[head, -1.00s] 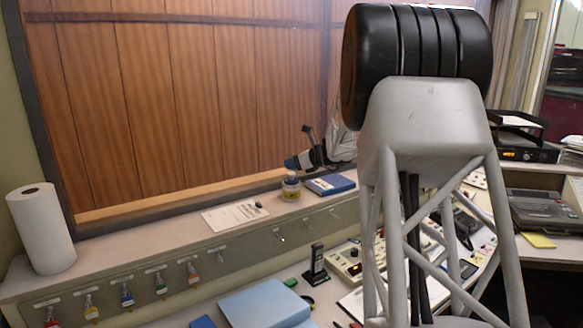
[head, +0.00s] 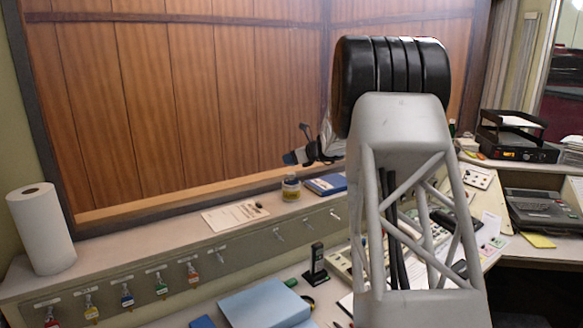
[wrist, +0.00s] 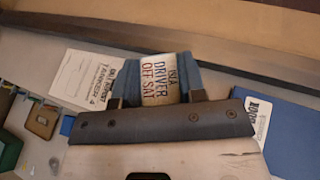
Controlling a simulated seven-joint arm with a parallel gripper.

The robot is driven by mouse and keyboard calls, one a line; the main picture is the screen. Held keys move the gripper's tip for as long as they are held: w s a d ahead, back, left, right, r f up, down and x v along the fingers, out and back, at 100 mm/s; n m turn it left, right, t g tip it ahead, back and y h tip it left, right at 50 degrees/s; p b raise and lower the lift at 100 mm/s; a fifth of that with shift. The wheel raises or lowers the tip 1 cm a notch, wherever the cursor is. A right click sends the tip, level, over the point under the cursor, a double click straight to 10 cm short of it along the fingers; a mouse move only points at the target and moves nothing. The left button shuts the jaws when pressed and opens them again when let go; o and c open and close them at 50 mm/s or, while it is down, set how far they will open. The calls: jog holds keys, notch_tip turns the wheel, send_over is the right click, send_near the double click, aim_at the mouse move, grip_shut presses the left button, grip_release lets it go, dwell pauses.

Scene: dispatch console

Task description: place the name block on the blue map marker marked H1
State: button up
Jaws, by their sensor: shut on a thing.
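The block cannot be made out there. No marking H1 is legible in either view, so I cannot identify the blue map marker.
A paper roll (head: 42,230) stands far left. Coloured tags hang on the shelf front. My arm hides part of the console.

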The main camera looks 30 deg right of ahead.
aim_at(292, 165)
jog(key=shift+f, duration=0.1)
jog(key=shift+f, duration=1.65)
jog(key=shift+f, duration=0.15)
jog(key=o, duration=0.9)
jog(key=shift+s+r, duration=0.1)
jog(key=shift+r, duration=0.1)
jog(key=v, duration=1.1)
jog(key=shift+s+d+r, duration=0.15)
jog(key=shift+s+d, duration=0.05)
jog(key=shift+s, duration=0.1)
